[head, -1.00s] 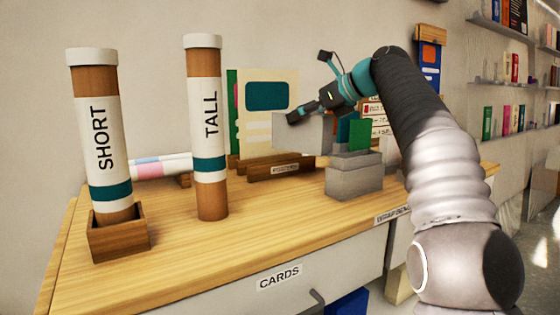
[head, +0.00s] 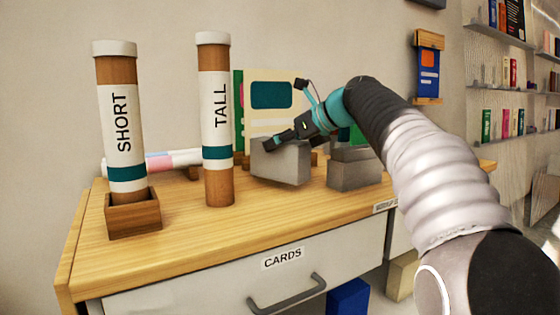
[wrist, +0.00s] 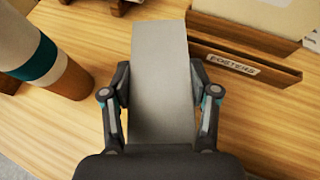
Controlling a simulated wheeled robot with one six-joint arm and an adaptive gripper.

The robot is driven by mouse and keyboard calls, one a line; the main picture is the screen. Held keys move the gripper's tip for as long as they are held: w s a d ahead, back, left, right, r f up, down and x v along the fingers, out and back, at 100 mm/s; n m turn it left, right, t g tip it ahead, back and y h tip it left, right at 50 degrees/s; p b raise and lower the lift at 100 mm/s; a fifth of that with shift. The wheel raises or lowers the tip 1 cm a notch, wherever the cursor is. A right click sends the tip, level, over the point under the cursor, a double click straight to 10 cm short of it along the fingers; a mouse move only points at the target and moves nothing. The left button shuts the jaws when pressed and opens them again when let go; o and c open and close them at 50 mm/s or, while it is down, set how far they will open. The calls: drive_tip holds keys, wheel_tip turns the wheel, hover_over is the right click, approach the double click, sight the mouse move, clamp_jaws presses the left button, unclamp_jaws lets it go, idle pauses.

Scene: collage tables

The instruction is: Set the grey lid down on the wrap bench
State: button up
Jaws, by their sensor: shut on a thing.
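My gripper (head: 276,142) is shut on the grey lid (head: 284,165). In the wrist view the grey lid (wrist: 160,65) is a pale grey slab between the two fingers (wrist: 160,85). The lid hangs low over the wooden top of the wrap bench (head: 225,222), between the TALL tube and a grey box. I cannot tell whether its lower edge touches the wood.
The TALL tube (head: 218,180) stands close left of the lid. The SHORT tube (head: 122,150) stands in a wooden holder (head: 135,218). The grey box (head: 355,170) is at right. The POSTERS rack (wrist: 240,65) is behind. The front strip of wood is clear.

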wheel_tip(320, 180, down, 2)
drive_tip(key=shift+f+b, duration=0.25)
drive_tip(key=shift+b, duration=0.75)
drive_tip(key=shift+r, duration=0.1)
drive_tip(key=o, duration=1.1)
drive_tip(key=shift+o, duration=0.2)
